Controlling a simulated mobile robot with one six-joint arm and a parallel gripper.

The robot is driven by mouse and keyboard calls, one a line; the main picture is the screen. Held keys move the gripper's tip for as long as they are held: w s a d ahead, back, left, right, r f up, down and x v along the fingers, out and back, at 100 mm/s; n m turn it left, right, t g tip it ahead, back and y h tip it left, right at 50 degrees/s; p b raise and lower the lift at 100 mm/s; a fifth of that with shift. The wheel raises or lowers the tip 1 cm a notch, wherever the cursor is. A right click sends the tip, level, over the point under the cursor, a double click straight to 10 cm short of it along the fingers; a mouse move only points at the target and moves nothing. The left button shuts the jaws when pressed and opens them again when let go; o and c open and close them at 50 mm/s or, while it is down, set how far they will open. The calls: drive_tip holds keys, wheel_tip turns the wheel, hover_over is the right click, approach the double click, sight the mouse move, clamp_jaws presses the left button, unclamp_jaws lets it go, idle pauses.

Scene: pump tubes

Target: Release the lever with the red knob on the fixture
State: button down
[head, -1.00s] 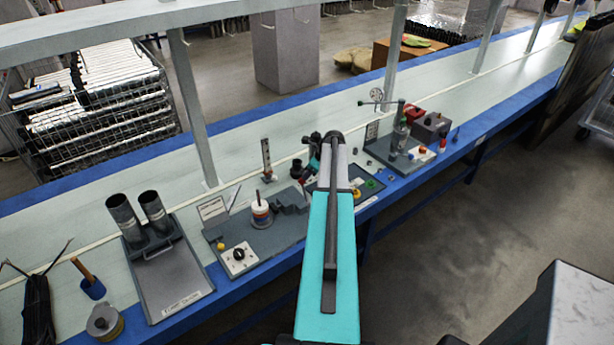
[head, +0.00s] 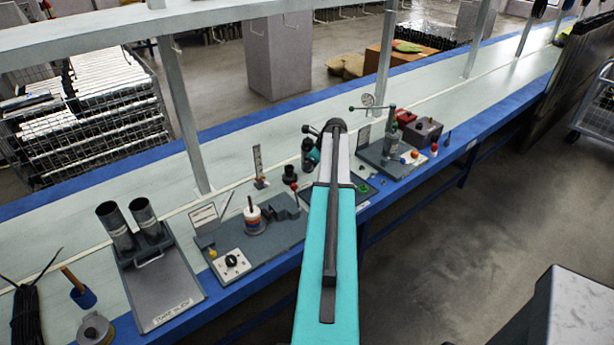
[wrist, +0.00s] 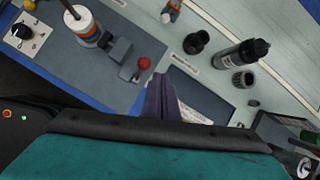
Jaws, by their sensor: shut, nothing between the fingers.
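The red knob (wrist: 144,62) tops a short lever on the dark grey block fixture (wrist: 119,50) in the wrist view. In the head view the red knob (head: 294,186) stands at the right end of the fixture (head: 284,208), just left of my arm. My gripper (wrist: 160,80) shows in the wrist view as dark fingers, shut and empty. In that picture its tips lie just below and right of the knob, with a small gap between them. In the head view my own arm hides much of the gripper.
A white and orange spool (wrist: 84,25) stands on the same base plate, beside a switch box (wrist: 27,32). A dark cylinder (wrist: 240,53) and black rings (wrist: 196,42) lie beyond. A gauge stand (head: 390,148) is right of my arm.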

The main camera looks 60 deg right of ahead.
drive_tip(key=shift+w+d+r+b, duration=0.1)
drive_tip(key=shift+w+r+b, duration=0.1)
drive_tip(key=shift+r, duration=0.5)
drive_tip(key=shift+w+d+r+b, duration=0.1)
drive_tip(key=shift+w+r+b, duration=0.05)
drive_tip(key=shift+r, duration=0.6)
drive_tip(key=shift+w+d+r+b, duration=0.1)
drive_tip(key=shift+w+r+b, duration=0.1)
drive_tip(key=shift+r, duration=0.5)
